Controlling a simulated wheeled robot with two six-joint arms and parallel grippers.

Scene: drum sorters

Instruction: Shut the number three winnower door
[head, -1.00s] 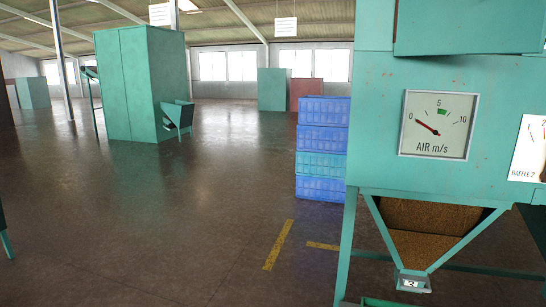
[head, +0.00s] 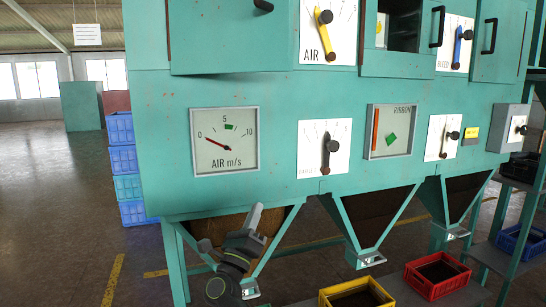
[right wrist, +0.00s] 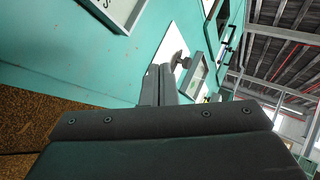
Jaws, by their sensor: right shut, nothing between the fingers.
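The teal winnower (head: 270,95) fills the middle and right of the head view. Its upper row has a closed-looking door panel (head: 225,35) at left, a dark opening (head: 404,32) in the middle with a black handle (head: 437,26) beside it, and another door (head: 505,45) at right. I cannot read door numbers, so I cannot tell which is number three. My right gripper (head: 256,212) is shut and empty, low in front of the left hopper, below the air gauge and apart from the doors. In the right wrist view the fingers (right wrist: 167,85) point toward the teal front. My left gripper is out of view.
Gauges and lever dials, including the air gauge (head: 225,140) and a black lever (head: 327,148), cover the front. Hoppers hang below. A yellow crate (head: 357,290) and red crate (head: 437,275) stand low at right, near a dark shelf rack. Blue crates (head: 122,160) are stacked at left; floor beyond is open.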

